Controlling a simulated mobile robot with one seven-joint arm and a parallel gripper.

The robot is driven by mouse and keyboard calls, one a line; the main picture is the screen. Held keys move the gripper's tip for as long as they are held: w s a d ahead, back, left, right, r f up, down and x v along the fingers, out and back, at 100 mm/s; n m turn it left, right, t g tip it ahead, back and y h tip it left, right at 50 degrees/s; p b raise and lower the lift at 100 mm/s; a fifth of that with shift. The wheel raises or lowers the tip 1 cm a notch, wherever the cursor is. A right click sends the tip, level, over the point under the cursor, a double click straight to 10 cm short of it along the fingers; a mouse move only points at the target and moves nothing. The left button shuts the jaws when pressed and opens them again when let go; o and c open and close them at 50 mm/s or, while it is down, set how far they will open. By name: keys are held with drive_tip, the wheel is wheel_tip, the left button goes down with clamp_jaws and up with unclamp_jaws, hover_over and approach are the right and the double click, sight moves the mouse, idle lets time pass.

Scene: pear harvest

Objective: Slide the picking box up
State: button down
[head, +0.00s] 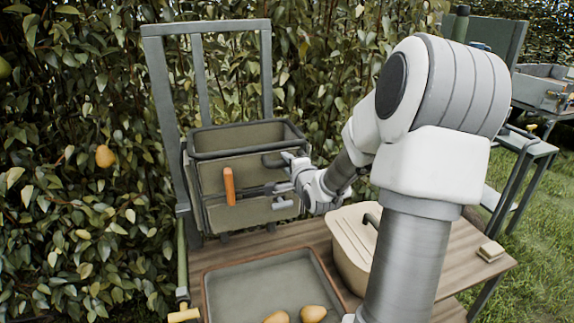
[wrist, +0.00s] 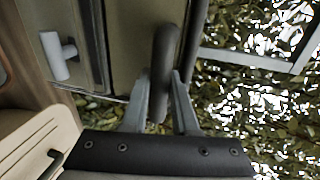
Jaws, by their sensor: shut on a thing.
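The picking box (head: 250,172) is an olive, open-topped box with a dark rim. It sits low on an upright grey frame (head: 200,80) with rails behind the wooden table. Its front has an orange lever (head: 229,186), a dark bar and a dark handle (head: 272,161) at the right. My gripper (head: 288,160) is at the right of the box front, shut on this handle. In the wrist view, the fingers of my gripper (wrist: 161,82) close on either side of the dark handle (wrist: 164,50). The box's olive front (wrist: 130,35) shows beside it.
A grey tray (head: 255,280) with pears (head: 313,313) lies on the table in front. A cream lidded bin (head: 350,245) stands to its right, below my arm. A pear (head: 105,156) hangs in the foliage at left. The frame is clear above the box.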

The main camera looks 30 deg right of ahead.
wheel_tip(320, 180, up, 6)
drive_tip(key=p, duration=0.4)
drive_tip(key=shift+w+r, duration=0.1)
drive_tip(key=shift+r, duration=0.05)
drive_tip(key=c, duration=0.7)
unclamp_jaws()
drive_tip(key=shift+s+a, duration=0.1)
drive_tip(key=shift+s, duration=0.15)
